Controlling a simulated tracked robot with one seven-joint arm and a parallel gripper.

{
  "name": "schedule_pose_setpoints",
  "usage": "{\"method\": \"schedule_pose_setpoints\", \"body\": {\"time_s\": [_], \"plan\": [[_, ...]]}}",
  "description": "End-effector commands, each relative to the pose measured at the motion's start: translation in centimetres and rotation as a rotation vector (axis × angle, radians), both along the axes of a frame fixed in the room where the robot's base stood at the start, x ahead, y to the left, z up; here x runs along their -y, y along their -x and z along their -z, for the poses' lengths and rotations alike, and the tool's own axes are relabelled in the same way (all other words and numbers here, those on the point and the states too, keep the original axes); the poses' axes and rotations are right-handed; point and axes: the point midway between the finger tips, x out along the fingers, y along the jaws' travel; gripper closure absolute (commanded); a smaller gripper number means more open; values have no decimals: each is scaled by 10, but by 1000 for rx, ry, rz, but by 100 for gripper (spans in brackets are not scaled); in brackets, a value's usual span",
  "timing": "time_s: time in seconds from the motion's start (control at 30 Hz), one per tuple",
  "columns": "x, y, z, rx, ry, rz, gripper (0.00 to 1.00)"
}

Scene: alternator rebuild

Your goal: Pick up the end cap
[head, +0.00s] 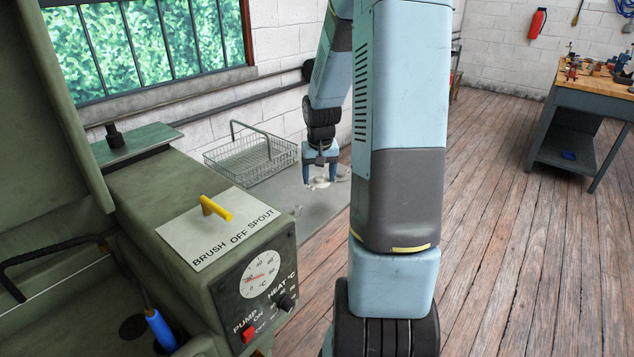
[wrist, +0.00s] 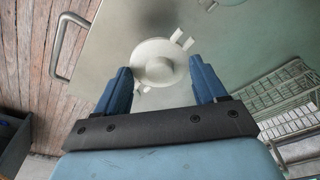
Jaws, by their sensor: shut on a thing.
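The end cap (wrist: 153,63) is a pale grey round part with a raised centre and small lugs at its rim. It sits between the two blue fingers of my gripper (wrist: 160,72) in the wrist view, and the fingers are shut on it. In the head view my gripper (head: 320,178) points down over the grey worktop (head: 268,205), with the end cap (head: 320,184) at its fingertips. I cannot tell whether the cap touches the worktop.
A wire basket (head: 250,160) stands just left of my gripper. Another pale part (head: 343,172) lies behind it on the right. The green washing machine (head: 205,285) with a yellow handle (head: 216,208) fills the left foreground. A workbench (head: 590,98) stands far right; the plank floor between is clear.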

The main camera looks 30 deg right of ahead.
Motion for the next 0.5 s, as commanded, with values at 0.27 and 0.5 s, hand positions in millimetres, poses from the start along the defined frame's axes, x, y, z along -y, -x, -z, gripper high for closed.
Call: {"method": "schedule_pose_setpoints", "body": {"time_s": [0.27,0.5], "plan": [[-7,38,-43,2,3,0,63],[-15,80,-60,2,2,0,63]]}}
